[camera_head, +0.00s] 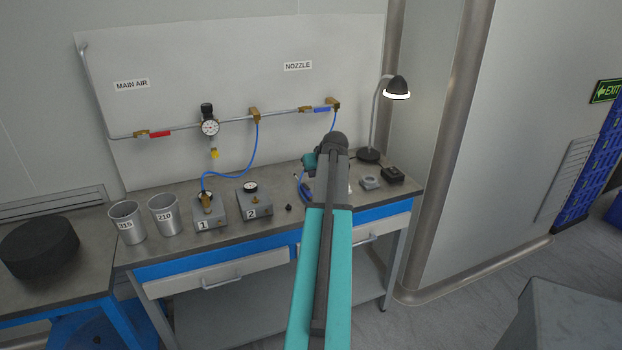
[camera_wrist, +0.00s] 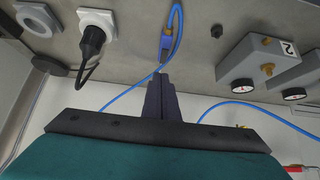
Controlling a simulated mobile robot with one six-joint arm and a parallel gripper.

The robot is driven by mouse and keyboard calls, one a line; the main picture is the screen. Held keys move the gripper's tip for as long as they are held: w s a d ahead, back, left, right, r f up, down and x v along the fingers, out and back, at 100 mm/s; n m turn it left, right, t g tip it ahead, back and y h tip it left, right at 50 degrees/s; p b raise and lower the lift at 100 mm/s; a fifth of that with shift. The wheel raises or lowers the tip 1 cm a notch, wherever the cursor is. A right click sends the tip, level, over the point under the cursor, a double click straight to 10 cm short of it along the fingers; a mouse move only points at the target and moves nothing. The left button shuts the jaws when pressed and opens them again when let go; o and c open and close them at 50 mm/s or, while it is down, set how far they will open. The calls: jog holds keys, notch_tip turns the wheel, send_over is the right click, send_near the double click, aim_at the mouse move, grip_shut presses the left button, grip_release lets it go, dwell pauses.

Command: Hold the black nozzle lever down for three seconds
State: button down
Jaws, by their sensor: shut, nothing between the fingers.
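The blue air nozzle (camera_wrist: 167,44) lies on the bench and is joined to a blue hose. In the head view, a blue part of the nozzle or its hose (camera_head: 304,190) shows just left of my arm. I cannot make out the black lever in either view; it is too small or hidden behind my fingers. My gripper (camera_wrist: 160,78) is shut and empty in the wrist view. Its tips overlap the near end of the nozzle in the picture, and I cannot tell whether they touch it. In the head view my arm hides the fingers.
Gauge blocks 1 (camera_head: 209,212) and 2 (camera_head: 254,201) stand left of the nozzle, beside two metal cups (camera_head: 165,215). A board with air pipes (camera_head: 230,80) rises behind the bench.

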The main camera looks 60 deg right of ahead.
jog(key=b+v, duration=0.1)
jog(key=v, duration=0.6)
jog(key=shift+r+b, duration=0.3)
jog(key=shift+r, duration=0.15)
jog(key=shift+w, duration=0.1)
